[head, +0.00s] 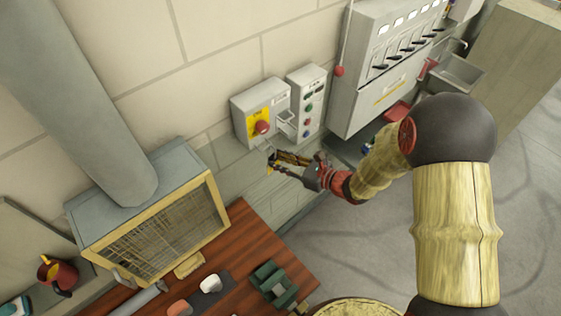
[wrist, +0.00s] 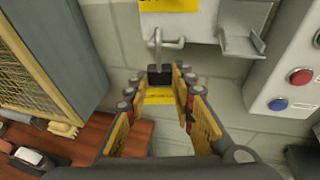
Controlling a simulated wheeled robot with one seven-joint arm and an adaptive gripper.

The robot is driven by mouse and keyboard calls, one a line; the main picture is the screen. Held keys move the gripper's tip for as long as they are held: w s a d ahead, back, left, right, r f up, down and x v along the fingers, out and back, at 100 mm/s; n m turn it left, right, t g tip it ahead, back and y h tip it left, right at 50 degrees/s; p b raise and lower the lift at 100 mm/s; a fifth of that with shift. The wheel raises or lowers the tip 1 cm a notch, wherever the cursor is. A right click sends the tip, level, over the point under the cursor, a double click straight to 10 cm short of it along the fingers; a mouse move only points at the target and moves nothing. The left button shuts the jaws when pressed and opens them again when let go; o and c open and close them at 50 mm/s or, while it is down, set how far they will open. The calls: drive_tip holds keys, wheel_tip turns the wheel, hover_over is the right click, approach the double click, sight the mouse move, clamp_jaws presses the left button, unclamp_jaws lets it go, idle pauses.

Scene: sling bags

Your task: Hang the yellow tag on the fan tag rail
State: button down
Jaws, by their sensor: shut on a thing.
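The yellow tag (wrist: 158,97) has a black block at its top and a thin metal hook (wrist: 157,52) rising from it. My gripper (wrist: 157,84) is shut on the tag, with a finger at either side; it also shows in the head view (head: 283,164), below the grey fan box (head: 262,112). A thin metal rail (wrist: 172,43) sticks out under the box in the wrist view. The tag's hook overlaps the rail's left end there; I cannot tell whether it is around the rail or only in front of it.
A grey bracket (wrist: 243,42) is right of the rail. A button panel (head: 307,100) stands to the right of the fan box. A mesh-fronted hood (head: 152,225) and a wooden bench (head: 240,245) lie to the left. Bare wall is behind the tag.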

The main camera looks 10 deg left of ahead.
sight(277, 160)
drive_tip(key=shift+w+a, duration=0.1)
idle(0.4)
drive_tip(key=shift+w+a+b, duration=0.75)
drive_tip(key=shift+w+a, duration=0.3)
drive_tip(key=shift+a, duration=0.15)
drive_tip(key=shift+f+b, duration=1.15)
drive_tip(key=shift+f, duration=0.1)
drive_tip(key=c, duration=1.4)
unclamp_jaws()
drive_tip(key=shift+o, duration=0.5)
